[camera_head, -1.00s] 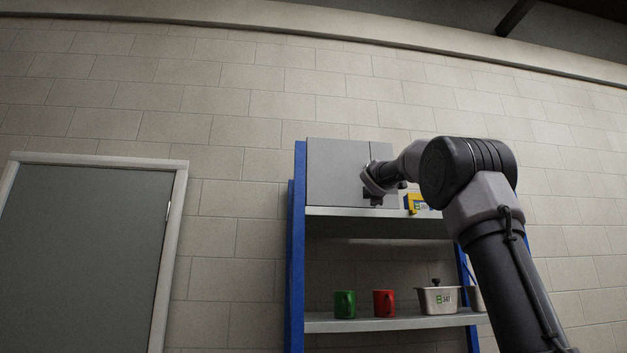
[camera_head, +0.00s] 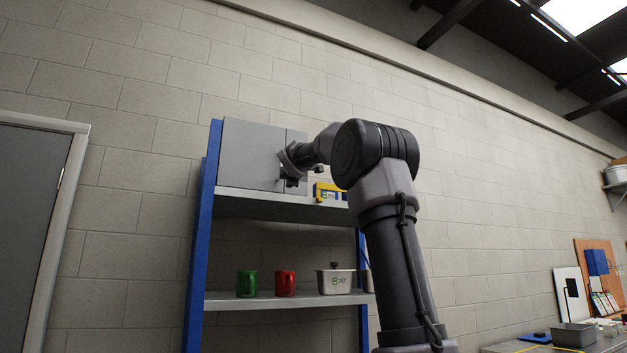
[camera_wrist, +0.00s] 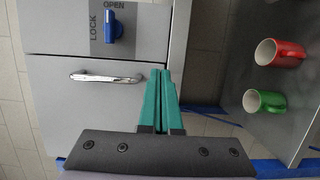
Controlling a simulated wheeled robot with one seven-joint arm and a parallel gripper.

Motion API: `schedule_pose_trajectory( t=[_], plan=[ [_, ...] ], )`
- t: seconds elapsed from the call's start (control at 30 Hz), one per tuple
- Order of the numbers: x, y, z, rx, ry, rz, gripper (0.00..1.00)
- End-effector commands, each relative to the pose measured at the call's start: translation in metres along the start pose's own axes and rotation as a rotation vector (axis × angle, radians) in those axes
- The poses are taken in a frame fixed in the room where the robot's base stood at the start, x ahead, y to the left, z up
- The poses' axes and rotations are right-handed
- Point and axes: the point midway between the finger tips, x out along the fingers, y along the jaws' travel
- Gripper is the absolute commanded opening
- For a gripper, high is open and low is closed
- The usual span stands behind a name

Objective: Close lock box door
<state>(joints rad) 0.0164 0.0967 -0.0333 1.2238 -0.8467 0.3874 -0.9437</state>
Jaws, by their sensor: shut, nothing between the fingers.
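The grey lock box (camera_head: 250,155) stands on the top shelf of a blue-posted rack. In the wrist view its door (camera_wrist: 85,115) has a silver bar handle (camera_wrist: 107,77). Beside the door is a panel with a blue knob (camera_wrist: 113,28) and the words OPEN and LOCK; the knob lies along the panel beneath OPEN. The door looks about in line with the panel, with a thin dark seam between them. My gripper (camera_wrist: 160,73) is shut and empty, its green fingers together by the door's edge near the handle. I cannot tell if they touch it.
A yellow-and-blue item (camera_head: 330,193) sits on the top shelf right of the box. A green mug (camera_head: 247,283), a red mug (camera_head: 285,283) and a metal pan (camera_head: 335,282) stand on the shelf below. A counter with a grey bin (camera_head: 574,335) is at far right.

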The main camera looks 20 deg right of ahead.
Motion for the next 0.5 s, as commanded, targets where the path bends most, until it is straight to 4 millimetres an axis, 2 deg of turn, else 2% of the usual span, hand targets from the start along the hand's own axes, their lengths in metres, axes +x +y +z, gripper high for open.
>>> schedule_pose_trajectory(
  t=[0.3,0.5],
  plan=[
    [-0.023,-0.001,0.044,0.0,-0.004,-0.002,0.0],
    [-0.036,-0.001,0.066,0.0,-0.002,-0.001,0.0]
  ],
)
